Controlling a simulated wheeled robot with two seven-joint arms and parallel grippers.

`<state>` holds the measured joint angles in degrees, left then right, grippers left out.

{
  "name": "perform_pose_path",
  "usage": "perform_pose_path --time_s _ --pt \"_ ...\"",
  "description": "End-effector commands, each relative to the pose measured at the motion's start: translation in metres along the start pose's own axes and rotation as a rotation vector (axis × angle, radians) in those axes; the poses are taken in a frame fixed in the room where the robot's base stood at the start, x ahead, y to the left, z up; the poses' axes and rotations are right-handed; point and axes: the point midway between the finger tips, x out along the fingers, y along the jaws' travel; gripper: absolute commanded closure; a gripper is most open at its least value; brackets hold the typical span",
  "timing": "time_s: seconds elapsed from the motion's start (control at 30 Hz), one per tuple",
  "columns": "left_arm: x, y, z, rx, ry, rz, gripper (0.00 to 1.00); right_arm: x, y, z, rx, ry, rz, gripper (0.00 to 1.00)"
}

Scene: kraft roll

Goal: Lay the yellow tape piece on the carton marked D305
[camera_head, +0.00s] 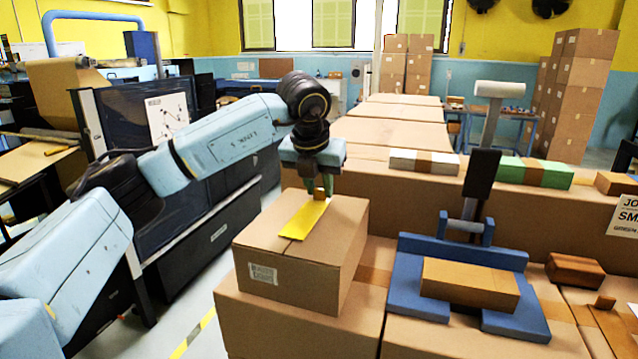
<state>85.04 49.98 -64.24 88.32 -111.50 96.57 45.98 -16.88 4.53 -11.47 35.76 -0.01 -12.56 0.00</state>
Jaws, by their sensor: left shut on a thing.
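The yellow tape piece (305,220) is a flat strip over the top of a brown carton (345,215). Its far end is at my left gripper (319,190), which points down and is shut on it. I cannot tell whether the strip touches the carton top or hangs just above it. The carton has a small white label (262,273) on its front face, too small to read, so I cannot confirm the D305 mark. My right gripper is not in view.
The carton stands on a larger cardboard surface (275,330). To its right, a blue fixture (415,290) holds a brown block (470,282). White (402,160) and green (555,175) bundles lie behind. A black machine (130,120) stands at left.

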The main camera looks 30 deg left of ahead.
Motion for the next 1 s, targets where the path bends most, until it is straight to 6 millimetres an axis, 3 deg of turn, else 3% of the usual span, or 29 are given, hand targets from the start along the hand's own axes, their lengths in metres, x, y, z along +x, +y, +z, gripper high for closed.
perform_pose_path --time_s 0.33,0.37,0.5,0.83,1.0 --pt "0.005 0.000 -0.002 0.000 0.000 -0.001 1.00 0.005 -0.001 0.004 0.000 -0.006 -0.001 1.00" --pt "0.004 0.000 -0.002 0.000 0.000 -0.001 0.72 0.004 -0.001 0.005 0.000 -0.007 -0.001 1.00" --pt "0.004 0.000 -0.001 0.000 0.000 -0.001 0.54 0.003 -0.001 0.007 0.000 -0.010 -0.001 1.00" --pt "0.001 0.000 0.000 0.000 -0.001 -0.001 0.54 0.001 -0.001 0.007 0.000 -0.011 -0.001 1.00" --pt "-0.019 -0.001 0.001 0.001 -0.005 -0.004 0.54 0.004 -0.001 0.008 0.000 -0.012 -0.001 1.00"
